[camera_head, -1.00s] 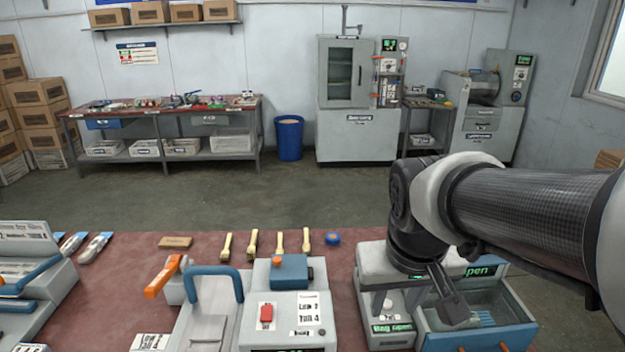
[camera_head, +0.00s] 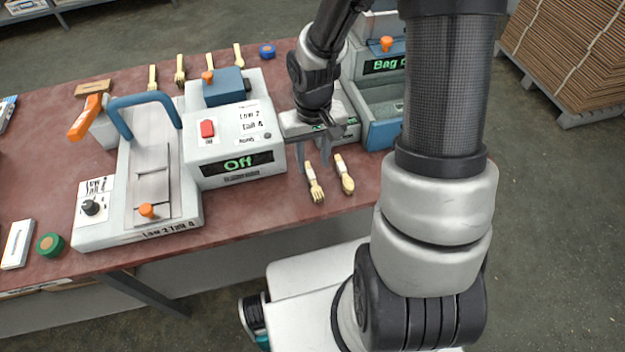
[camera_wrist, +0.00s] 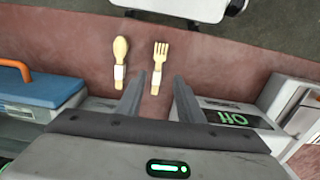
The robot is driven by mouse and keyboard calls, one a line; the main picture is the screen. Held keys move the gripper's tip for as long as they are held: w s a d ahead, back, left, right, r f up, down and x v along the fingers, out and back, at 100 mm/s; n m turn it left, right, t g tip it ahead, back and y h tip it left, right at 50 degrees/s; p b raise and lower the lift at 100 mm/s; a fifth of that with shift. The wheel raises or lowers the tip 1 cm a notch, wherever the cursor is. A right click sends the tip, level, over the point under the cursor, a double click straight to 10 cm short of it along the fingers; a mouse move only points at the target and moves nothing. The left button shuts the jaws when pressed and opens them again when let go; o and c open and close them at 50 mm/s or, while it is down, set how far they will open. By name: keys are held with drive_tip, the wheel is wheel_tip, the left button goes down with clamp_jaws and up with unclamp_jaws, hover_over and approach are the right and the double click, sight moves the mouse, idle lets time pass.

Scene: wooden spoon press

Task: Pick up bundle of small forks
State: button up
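A bundle of small wooden forks (camera_head: 314,184) with a white band lies on the red-brown table near its front edge. It also shows in the wrist view (camera_wrist: 159,62), tines pointing away from my gripper. A similar banded spoon bundle (camera_head: 344,175) lies just to its right in the head view, and to its left in the wrist view (camera_wrist: 120,60). My gripper (camera_head: 313,157) is open and empty, pointing down above the fork's handle end. In the wrist view the fork handle lies between the two fingers (camera_wrist: 158,80); I see no contact.
The grey machine marked Off (camera_head: 240,163) stands left of my gripper. A blue-edged bin unit (camera_head: 385,134) is behind to the right. Several wooden utensils (camera_head: 180,70) lie at the table's back. The table (camera_head: 250,212) is bare around the two bundles.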

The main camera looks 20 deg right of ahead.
sight(314, 181)
drive_tip(key=f, duration=0.6)
drive_tip(key=f+b, duration=0.1)
drive_tip(key=f, duration=0.2)
drive_tip(key=shift+w+d+f, duration=0.1)
drive_tip(key=shift+w+d, duration=0.05)
drive_tip(key=shift+w, duration=0.2)
clamp_jaws()
